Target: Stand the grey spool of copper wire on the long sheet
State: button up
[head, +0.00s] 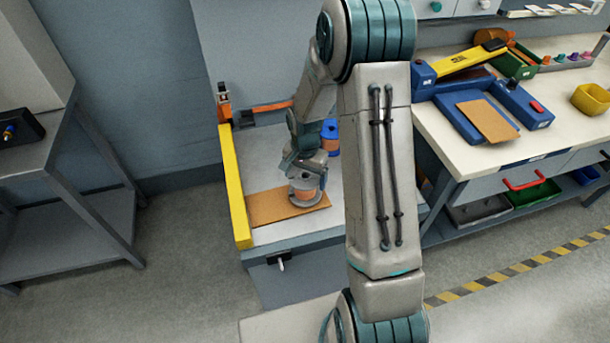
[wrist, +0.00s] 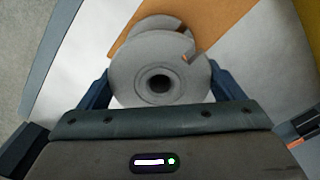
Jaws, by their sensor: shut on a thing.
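The grey spool of copper wire (head: 304,190) is upright between the fingers of my gripper (head: 306,180). In the wrist view the spool (wrist: 150,65) shows its grey top flange with a dark centre hole, and my gripper (wrist: 158,88) has a blue finger on each side of it. My gripper is shut on the spool. The long sheet (head: 268,208) is a flat brown board on the grey bench top; it also shows in the wrist view (wrist: 215,22). The spool is over the sheet's right part. I cannot tell whether its base touches the sheet.
A blue spool with orange wire (head: 329,140) stands behind on the same bench. A yellow bar (head: 234,190) runs along the bench's left edge. An orange clamp (head: 224,105) is at the back left. A white workbench (head: 560,95) with a blue-yellow device (head: 470,65) is at right.

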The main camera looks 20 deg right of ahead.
jog(key=shift+f, duration=0.15)
jog(key=shift+f, duration=0.15)
jog(key=o, duration=1.3)
